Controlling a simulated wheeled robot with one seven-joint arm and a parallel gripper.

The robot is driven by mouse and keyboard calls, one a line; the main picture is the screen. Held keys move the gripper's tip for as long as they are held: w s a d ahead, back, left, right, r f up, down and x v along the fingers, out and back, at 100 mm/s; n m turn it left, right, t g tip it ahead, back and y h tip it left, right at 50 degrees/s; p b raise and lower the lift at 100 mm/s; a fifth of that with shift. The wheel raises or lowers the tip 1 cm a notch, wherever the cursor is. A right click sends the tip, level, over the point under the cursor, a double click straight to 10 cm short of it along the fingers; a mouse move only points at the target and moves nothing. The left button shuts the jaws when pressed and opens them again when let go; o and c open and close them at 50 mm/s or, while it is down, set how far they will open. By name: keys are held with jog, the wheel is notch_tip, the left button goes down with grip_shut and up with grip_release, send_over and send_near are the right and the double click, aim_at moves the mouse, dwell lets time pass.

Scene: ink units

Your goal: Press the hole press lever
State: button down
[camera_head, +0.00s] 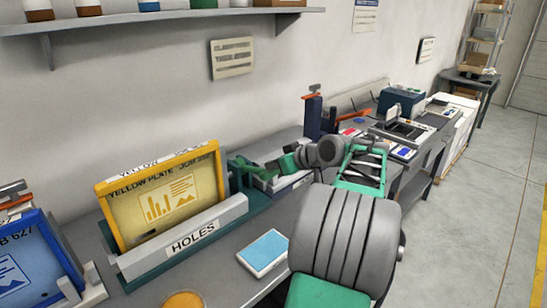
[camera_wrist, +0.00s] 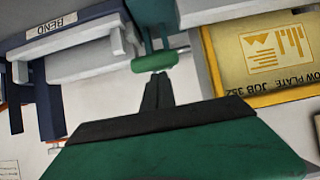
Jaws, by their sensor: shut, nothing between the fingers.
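The hole press, labelled HOLES (camera_head: 193,236), stands on the bench at the left of the head view. It holds a yellow-framed plate (camera_head: 165,196), which also shows in the wrist view (camera_wrist: 268,62) at the right. The press's green lever (camera_head: 241,164) is at its right end, and its rounded green handle shows in the wrist view (camera_wrist: 153,63). My gripper (camera_wrist: 157,76) is shut and empty, its fingertips right at the handle. I cannot tell whether they touch it. In the head view my gripper (camera_head: 273,166) is small and partly merges with the lever.
A press labelled BEND (camera_wrist: 66,20) stands beside the hole press. A blue-framed plate (camera_head: 30,259) is at the far left. A blue-topped pad (camera_head: 264,252) lies on the bench in front. A wall shelf (camera_head: 160,17) hangs above. Open floor (camera_head: 480,220) lies to the right.

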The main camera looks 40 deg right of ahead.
notch_tip(320, 180, down, 8)
jog(key=s+t+b, duration=0.1)
jog(key=s+b, duration=0.1)
jog(key=b, duration=0.7)
jog(key=shift+s+r, duration=0.15)
jog(key=shift+r, duration=0.05)
jog(key=shift+f, duration=0.1)
jog(key=shift+t, duration=0.3)
jog(key=r+p, duration=0.1)
jog(key=r, duration=0.1)
jog(key=r+p, duration=0.1)
jog(key=r, duration=0.2)
jog(key=shift+s+d+r+p, duration=0.2)
jog(key=shift+s+r+p, duration=0.1)
jog(key=shift+r+p, duration=0.1)
jog(key=f+v, duration=0.1)
jog(key=v, duration=0.8)
jog(key=shift+s+a+b, duration=0.15)
jog(key=shift+s+b, duration=0.2)
jog(key=shift+b, duration=0.05)
jog(key=shift+w, duration=0.1)
